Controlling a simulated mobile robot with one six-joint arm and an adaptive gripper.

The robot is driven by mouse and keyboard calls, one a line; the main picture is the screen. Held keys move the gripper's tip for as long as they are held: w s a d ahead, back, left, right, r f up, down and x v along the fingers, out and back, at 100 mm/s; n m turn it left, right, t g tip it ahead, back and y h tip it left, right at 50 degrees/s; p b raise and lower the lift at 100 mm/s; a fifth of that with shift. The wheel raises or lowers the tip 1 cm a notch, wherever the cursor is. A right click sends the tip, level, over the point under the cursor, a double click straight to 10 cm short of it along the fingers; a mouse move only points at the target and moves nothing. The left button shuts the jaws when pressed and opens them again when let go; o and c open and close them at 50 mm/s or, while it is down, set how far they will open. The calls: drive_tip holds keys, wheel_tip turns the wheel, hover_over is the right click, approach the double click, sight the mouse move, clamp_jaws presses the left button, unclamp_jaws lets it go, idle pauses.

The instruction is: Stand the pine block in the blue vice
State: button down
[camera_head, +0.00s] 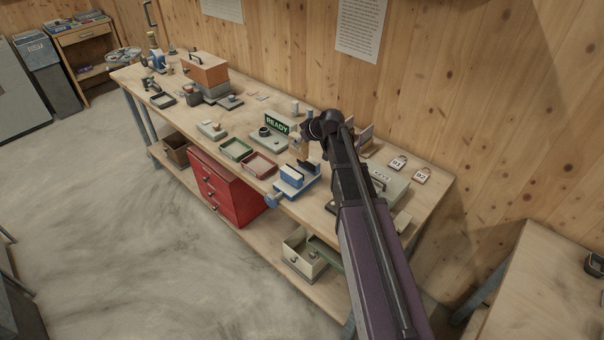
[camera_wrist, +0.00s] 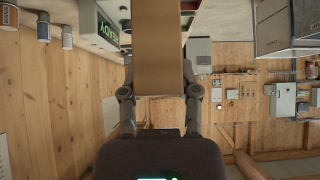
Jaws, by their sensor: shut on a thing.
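The pine block (camera_wrist: 157,45) is a plain tan piece of wood between the two fingers of my gripper (camera_wrist: 159,82) in the wrist view. My gripper is shut on it. In the head view the block (camera_head: 299,148) shows in part beside the dark wrist, above and slightly behind the blue vice. The blue vice (camera_head: 291,186) stands near the front edge of the bench, with blue jaws and a blue knob toward the front. The block looks apart from the vice; its lower end is partly hidden.
A green tray (camera_head: 235,149) and a reddish tray (camera_head: 259,165) lie left of the vice. A READY sign (camera_head: 278,124) stands behind them. A grey case (camera_head: 391,184) is to the right of my arm. Padlock-like tags lie farther right. A red drawer cabinet (camera_head: 219,188) stands below.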

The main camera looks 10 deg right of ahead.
sight(300, 153)
drive_tip(key=shift+r, duration=0.1)
drive_tip(key=shift+d+f+b, duration=0.15)
drive_tip(key=shift+f+b, duration=0.2)
drive_tip(key=shift+f, duration=0.05)
wheel_tip(300, 153, down, 6)
drive_tip(key=b, duration=0.5)
drive_tip(key=shift+r+b, duration=0.2)
drive_tip(key=shift+b, duration=0.1)
drive_tip(key=shift+f+b, duration=1.9)
drive_tip(key=shift+f, duration=0.1)
drive_tip(key=shift+c, duration=1.7)
unclamp_jaws()
